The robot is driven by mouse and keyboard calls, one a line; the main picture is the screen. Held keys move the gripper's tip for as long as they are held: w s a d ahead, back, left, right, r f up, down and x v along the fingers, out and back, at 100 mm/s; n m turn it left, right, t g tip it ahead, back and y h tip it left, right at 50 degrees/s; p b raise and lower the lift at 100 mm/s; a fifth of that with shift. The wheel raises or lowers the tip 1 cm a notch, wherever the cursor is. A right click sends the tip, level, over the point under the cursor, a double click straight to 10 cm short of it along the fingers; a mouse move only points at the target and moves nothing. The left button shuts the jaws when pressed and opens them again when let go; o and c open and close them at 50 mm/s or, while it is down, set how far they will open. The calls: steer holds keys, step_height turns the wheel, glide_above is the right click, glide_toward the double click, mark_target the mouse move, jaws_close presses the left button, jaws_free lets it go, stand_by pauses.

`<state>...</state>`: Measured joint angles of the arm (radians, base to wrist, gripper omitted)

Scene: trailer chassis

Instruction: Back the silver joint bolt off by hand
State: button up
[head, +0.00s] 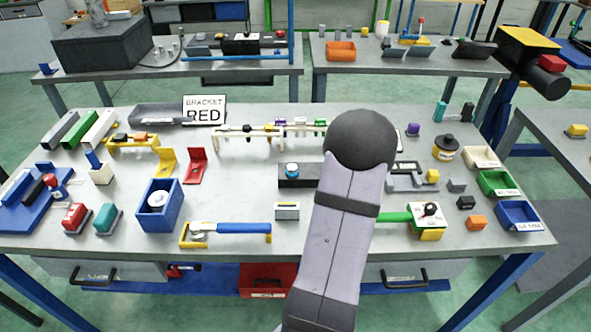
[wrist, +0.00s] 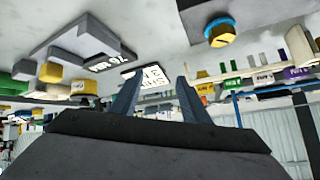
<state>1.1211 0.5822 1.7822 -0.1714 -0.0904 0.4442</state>
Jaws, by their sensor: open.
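My gripper (wrist: 156,98) is open in the wrist view, with two dark fingers apart and nothing seen between them. In the head view my own arm hides it. A cream rail frame (head: 262,131) stands at the middle back of the bench, with small dark and coloured parts along it. It also shows at the right of the wrist view (wrist: 245,72), apart from my fingers. I cannot pick out a silver bolt with certainty; the parts on the frame are too small, and my arm covers some of the bench to its right.
A dark block (head: 296,183) carries a blue round part (head: 292,170). A sign reading RED (head: 204,110) stands behind. A blue box (head: 160,205), red bracket (head: 196,168) and yellow-blue tool (head: 228,232) lie left. Bins, including a green bin (head: 497,183), line the right edge.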

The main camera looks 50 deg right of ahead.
mark_target(293, 169)
steer(key=w+a+n+t, duration=0.1)
steer(key=a+n, duration=0.1)
steer(key=a, duration=0.1)
steer(key=w+a+n+t, duration=0.1)
steer(key=a+n, duration=0.1)
steer(key=a, duration=0.1)
steer(key=w+a+n+t, duration=0.1)
steer(key=a+n, duration=0.1)
steer(key=a, duration=0.1)
steer(key=shift+w+a+f+n+t+y, duration=0.15)
steer(key=shift+w+a+n+t+y, duration=0.15)
steer(key=shift+w+n+t, duration=0.1)
steer(key=w+a+n+t+y, duration=0.2)
steer(key=a+n+t, duration=0.2)
steer(key=a, duration=0.8)
steer(key=shift+y, duration=0.3)
steer(key=shift+p+x, duration=0.95)
steer(key=shift+x, duration=2.8)
steer(key=shift+s+d, duration=0.1)
steer(key=c, duration=1.1)
